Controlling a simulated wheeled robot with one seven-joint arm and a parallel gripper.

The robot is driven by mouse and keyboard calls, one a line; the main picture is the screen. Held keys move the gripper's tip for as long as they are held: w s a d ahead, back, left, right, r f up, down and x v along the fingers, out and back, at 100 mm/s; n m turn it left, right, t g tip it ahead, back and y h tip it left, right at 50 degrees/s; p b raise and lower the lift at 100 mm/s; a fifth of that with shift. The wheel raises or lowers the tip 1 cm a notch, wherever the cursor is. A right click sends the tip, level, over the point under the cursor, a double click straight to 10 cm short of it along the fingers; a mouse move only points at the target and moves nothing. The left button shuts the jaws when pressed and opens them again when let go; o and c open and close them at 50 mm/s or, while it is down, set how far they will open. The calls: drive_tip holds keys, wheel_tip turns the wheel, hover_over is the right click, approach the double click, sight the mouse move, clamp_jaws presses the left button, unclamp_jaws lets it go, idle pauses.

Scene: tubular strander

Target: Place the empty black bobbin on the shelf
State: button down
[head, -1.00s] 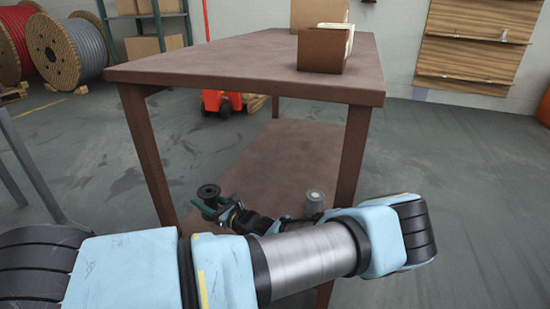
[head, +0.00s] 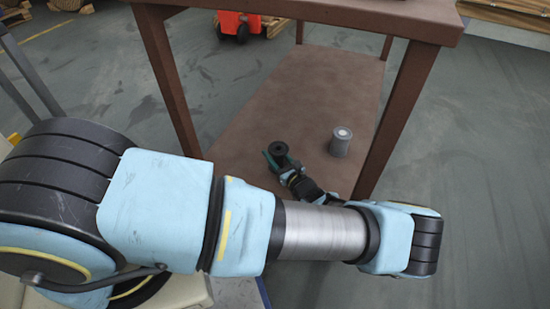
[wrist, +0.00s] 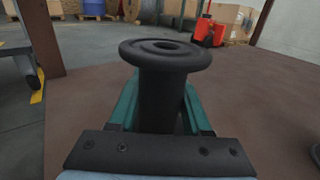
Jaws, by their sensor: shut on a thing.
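The black bobbin (head: 278,150) is upright in my gripper (head: 275,160), over the left part of the brown lower shelf (head: 325,90) of the table. In the wrist view, the bobbin (wrist: 163,60) shows its round top flange and bare core. The teal fingers of my gripper (wrist: 160,105) are shut around the core. The bobbin's lower end is hidden, and I cannot tell whether it touches the shelf.
A grey spool (head: 340,142) stands on the shelf to the right of my gripper. Brown table legs (head: 165,80) frame the shelf, with the tabletop (head: 400,15) above. An orange pallet truck (head: 238,24) stands behind. The shelf's far part is clear.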

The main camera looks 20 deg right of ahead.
drive_tip(key=shift+f, duration=1.2)
drive_tip(key=shift+f+b, duration=0.15)
drive_tip(key=shift+b, duration=0.25)
drive_tip(key=shift+c, duration=1.8)
unclamp_jaws()
drive_tip(key=shift+s+r, duration=0.1)
drive_tip(key=shift+r, duration=0.1)
drive_tip(key=s, duration=0.4)
drive_tip(key=s+d+p, duration=0.1)
drive_tip(key=s, duration=0.2)
drive_tip(key=s+d, duration=0.1)
drive_tip(key=s, duration=0.3)
drive_tip(key=shift+s+d, duration=0.1)
drive_tip(key=shift+s, duration=0.2)
